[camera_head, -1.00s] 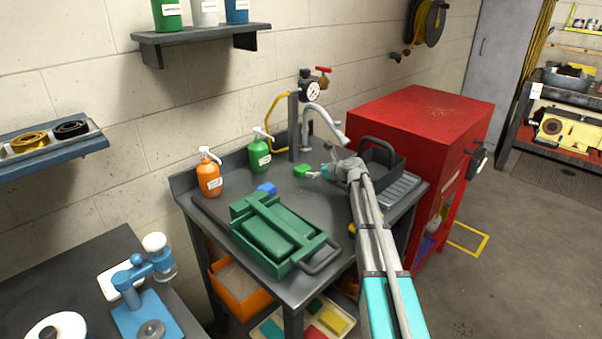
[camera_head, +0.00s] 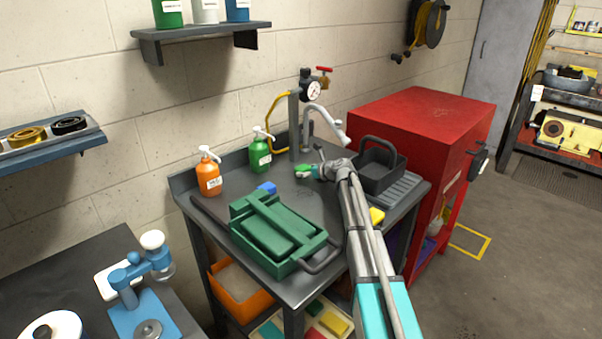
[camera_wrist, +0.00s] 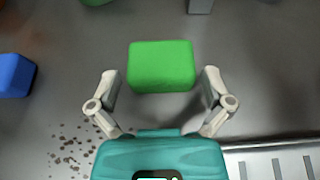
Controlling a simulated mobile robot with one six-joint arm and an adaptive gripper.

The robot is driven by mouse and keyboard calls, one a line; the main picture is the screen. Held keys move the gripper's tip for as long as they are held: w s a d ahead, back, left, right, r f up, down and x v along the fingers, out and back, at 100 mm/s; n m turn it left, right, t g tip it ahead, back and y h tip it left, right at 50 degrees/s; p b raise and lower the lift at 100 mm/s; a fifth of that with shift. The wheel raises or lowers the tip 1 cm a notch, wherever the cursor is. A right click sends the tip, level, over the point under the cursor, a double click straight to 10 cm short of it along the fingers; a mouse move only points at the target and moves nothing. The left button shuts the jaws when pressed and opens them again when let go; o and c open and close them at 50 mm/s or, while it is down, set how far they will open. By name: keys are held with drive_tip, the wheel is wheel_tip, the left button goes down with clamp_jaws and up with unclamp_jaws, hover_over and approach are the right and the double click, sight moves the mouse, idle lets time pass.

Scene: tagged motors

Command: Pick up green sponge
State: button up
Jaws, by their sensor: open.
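The green sponge (camera_wrist: 161,66) lies on the grey table, just ahead of my gripper in the wrist view. It is small in the head view (camera_head: 302,169), partly hidden by my gripper (camera_head: 312,173). In the wrist view my gripper (camera_wrist: 160,88) is open, with one finger to the left and one to the right of the sponge's near end. The sponge lies centred between them, mostly beyond the fingertips. I cannot tell whether either finger touches it.
A blue block (camera_wrist: 14,76) lies left of the sponge. A dark basin (camera_head: 378,170) is at right, and a green toolbox (camera_head: 275,235) is in front.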

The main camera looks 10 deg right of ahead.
drive_tip(key=c, duration=0.6)
drive_tip(key=shift+r, duration=0.1)
wheel_tip(320, 180, up, 3)
drive_tip(key=p, duration=0.3)
drive_tip(key=shift+s+d+r+p, duration=0.8)
drive_tip(key=shift+d+r+p, duration=0.85)
drive_tip(key=shift+d, duration=0.55)
drive_tip(key=shift+s+d+r+p, duration=0.75)
drive_tip(key=shift+d+r+p, duration=0.9)
drive_tip(key=shift+d, duration=0.6)
drive_tip(key=shift+s+d+r+p, duration=0.8)
drive_tip(key=shift+d+r+p, duration=0.85)
drive_tip(key=shift+d, duration=0.55)
